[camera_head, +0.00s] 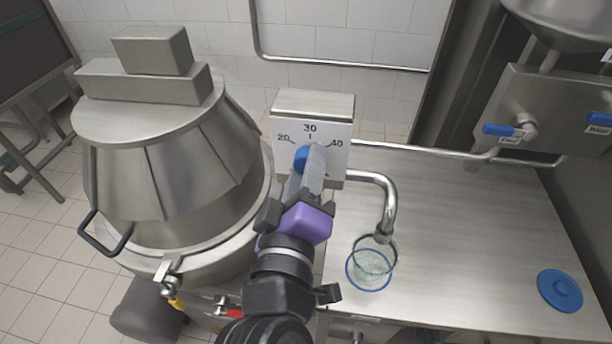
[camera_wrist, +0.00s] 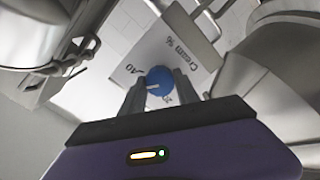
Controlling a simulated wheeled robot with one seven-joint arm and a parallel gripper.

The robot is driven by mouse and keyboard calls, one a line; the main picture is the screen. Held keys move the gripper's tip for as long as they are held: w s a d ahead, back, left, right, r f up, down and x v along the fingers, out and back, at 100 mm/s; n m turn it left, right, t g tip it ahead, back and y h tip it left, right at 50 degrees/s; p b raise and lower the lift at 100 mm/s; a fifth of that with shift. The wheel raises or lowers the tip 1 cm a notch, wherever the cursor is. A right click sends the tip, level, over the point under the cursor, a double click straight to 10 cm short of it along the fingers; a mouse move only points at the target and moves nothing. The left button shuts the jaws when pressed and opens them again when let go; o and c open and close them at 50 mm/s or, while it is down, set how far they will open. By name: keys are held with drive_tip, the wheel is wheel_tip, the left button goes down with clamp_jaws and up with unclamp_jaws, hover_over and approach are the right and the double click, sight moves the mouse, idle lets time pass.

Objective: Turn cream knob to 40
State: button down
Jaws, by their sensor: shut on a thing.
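The cream knob (camera_head: 301,158) is blue and sits on the front of a steel box with a white dial panel (camera_head: 284,132) marked 20, 30 and 40.
A large steel vessel (camera_head: 165,195) stands close on the left. A curved spout (camera_head: 388,200) ends above a clear glass (camera_head: 372,265) with a blue ring on the counter (camera_head: 470,230). A blue lid (camera_head: 560,290) lies at the right. The middle of the counter is clear.

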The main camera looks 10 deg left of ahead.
drive_tip(key=m+b, duration=0.3)
drive_tip(key=m, duration=0.2)
drive_tip(key=shift+f, duration=0.2)
drive_tip(key=shift+m, duration=0.3)
drive_tip(key=c, duration=0.9)
unclamp_jaws()
drive_tip(key=shift+r, duration=0.1)
drive_tip(key=shift+s, duration=0.15)
drive_tip(key=s+b, duration=0.1)
drive_tip(key=s, duration=0.6)
drive_tip(key=shift+s, duration=0.3)
